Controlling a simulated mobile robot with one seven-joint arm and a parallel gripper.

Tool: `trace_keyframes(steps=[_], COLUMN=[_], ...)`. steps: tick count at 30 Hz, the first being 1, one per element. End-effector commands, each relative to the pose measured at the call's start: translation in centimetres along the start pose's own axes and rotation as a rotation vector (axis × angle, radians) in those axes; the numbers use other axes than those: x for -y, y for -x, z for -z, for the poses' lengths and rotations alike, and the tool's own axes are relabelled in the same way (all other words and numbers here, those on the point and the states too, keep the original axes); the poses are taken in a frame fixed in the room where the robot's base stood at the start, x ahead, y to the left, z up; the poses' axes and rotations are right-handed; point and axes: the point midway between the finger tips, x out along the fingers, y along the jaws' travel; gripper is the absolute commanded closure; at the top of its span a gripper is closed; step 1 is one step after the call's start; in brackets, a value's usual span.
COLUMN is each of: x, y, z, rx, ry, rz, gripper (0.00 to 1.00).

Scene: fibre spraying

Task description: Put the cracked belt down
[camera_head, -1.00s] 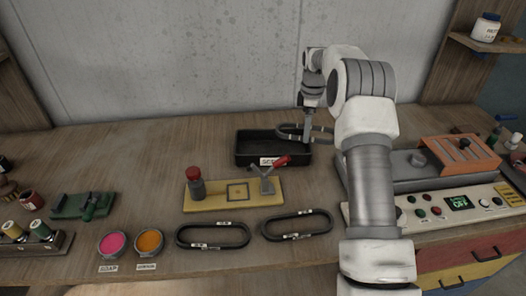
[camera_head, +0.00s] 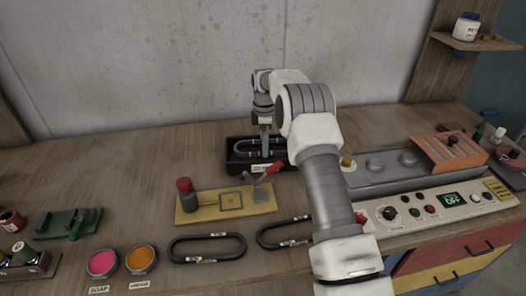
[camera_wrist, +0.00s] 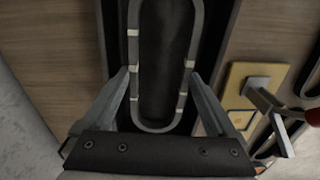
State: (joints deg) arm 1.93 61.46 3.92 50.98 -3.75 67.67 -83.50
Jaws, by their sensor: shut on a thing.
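My gripper (camera_head: 265,152) is shut on a dark grey looped belt (camera_head: 243,145) with light bands, and is at the black tray (camera_head: 237,167) at the back of the bench. In the wrist view the belt (camera_wrist: 134,55) lies lengthwise between the fingers of my gripper (camera_wrist: 160,76), over the dark tray floor. The belt looks low within the tray's outline; whether it touches the floor I cannot tell. Any crack is too small to see. The tray has a white label on its front.
A yellow board (camera_head: 205,211) with a red-topped post and a red-handled clamp stands in front of the tray. Two more looped belts (camera_head: 207,260) (camera_head: 272,246) lie near the front edge. Pink and orange pots (camera_head: 103,263) are at left, a control panel (camera_head: 425,211) at right.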

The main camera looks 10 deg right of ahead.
Motion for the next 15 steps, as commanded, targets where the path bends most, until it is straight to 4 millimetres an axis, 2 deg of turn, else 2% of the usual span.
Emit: trace_keyframes(steps=[5,12,15], x=[0.1,0.1,0.0], y=[-1.0,-4.1,-4.2], z=[0.4,0.4,0.4], rx=[0.0,0.0,-0.001], ry=[-0.001,-0.001,-0.001], rz=[0.001,0.002,-0.001], gripper=[0.65,0.65,0.65])
